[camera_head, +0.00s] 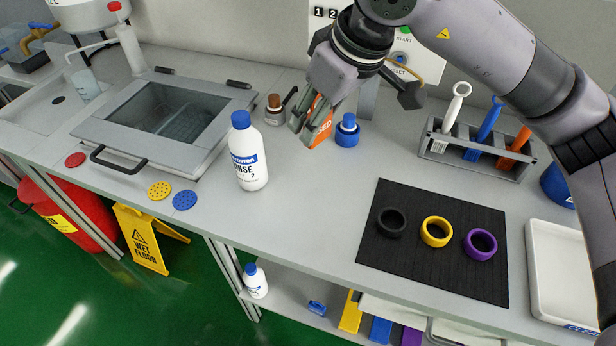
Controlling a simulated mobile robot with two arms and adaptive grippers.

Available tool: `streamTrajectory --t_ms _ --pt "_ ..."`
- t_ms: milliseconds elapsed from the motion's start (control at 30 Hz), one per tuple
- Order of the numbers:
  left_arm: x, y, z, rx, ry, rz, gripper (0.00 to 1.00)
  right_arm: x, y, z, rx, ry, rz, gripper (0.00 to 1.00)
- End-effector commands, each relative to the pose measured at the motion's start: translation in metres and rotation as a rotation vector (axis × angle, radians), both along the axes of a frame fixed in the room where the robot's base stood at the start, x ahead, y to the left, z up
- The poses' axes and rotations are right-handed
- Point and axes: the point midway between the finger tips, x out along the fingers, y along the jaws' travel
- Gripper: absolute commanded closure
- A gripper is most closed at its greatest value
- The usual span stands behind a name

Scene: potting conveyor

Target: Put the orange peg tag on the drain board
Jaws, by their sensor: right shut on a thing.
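My right gripper (308,126) reaches down over the middle of the bench. It is shut on an orange block-like piece with white lettering, which looks like the orange peg tag (321,130). The fingers hide part of the tag, and I cannot tell whether its lower end touches the bench. A pale sloped surface with a dark drain hole (38,112) lies at the far left and may be the drain board; no label confirms it. My left gripper is not in view.
A white bottle (250,160) stands left of the gripper. A blue-capped piece (347,132) and a brown-capped one (274,108) stand close by. A lidded basin (170,118) lies left. A tool rack (475,155), black mat (400,262) with rings and white tray (545,260) are right.

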Motion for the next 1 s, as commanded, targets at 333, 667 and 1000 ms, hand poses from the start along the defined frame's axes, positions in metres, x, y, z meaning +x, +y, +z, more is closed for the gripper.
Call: streamTrajectory --t_ms 333,667,1000 --pt "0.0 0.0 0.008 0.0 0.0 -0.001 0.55 -0.001 0.0 -0.091 0.001 0.005 -0.003 0.83" --pt "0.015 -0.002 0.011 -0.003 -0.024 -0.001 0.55 0.0 0.0 -0.123 0.002 0.002 -0.003 0.83" --pt "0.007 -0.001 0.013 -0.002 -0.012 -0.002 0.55 0.001 0.0 -0.154 0.003 -0.002 -0.004 0.83"
